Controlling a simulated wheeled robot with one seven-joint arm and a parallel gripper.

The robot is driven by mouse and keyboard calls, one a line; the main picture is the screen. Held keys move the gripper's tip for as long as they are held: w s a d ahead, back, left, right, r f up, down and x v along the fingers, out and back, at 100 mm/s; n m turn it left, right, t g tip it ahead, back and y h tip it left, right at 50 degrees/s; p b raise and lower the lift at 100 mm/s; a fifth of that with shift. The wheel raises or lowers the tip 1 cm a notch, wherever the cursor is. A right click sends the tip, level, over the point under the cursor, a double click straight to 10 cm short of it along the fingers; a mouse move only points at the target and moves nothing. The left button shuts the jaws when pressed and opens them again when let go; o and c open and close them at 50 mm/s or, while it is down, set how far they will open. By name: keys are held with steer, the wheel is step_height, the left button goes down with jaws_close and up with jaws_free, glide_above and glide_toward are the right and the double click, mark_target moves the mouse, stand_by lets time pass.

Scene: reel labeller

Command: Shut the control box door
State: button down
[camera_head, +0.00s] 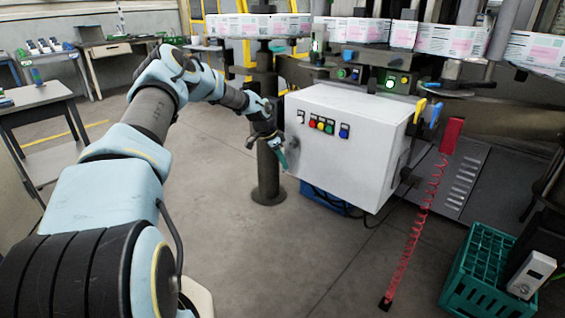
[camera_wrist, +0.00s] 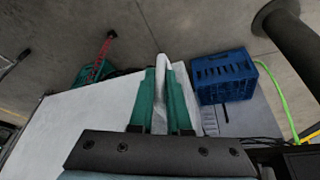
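The control box (camera_head: 352,112) is a pale grey box in the middle of the head view. My gripper (camera_head: 281,158) is at the left edge of that front. In the wrist view my gripper (camera_wrist: 161,98) has its teal fingers close on both sides of a pale upright strip, which fills the gap. Whether the strip is the door's edge or a handle is unclear. A broad pale panel (camera_wrist: 92,120) lies left of the fingers.
A blue crate (camera_wrist: 224,75) sits on the floor below the box. A green crate (camera_head: 482,268) and a red coiled hose (camera_head: 418,225) are at the right. A dark post (camera_head: 267,165) stands just behind my gripper. Floor in front of the box is clear.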

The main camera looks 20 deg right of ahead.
steer(key=c, duration=0.9)
jaws_free()
steer(key=shift+w+d+r, duration=0.15)
steer(key=shift+w+d, duration=0.05)
steer(key=shift+w, duration=0.05)
steer(key=shift+b+v, duration=0.85)
steer(key=shift+v, duration=4.5)
steer(key=shift+s, duration=0.15)
steer(key=s+a+r+n+y+p, duration=0.1)
steer(key=s+a+r+n, duration=0.3)
steer(key=s+a, duration=0.5)
steer(key=s+a+r+n+y+p, duration=0.1)
steer(key=s+a+r+n, duration=0.3)
steer(key=s+a, duration=0.5)
steer(key=s+a+r+n+t+y+p, duration=0.1)
steer(key=s+a+n, duration=0.6)
steer(key=s, duration=0.8)
steer(key=shift+a+r+n+y+p, duration=0.25)
steer(key=shift+a+r+p, duration=0.2)
steer(key=shift+r+p, duration=0.3)
steer(key=shift+a+r+n+y+p, duration=0.15)
steer(key=shift+a+r+y+p, duration=0.3)
steer(key=shift+r, duration=0.5)
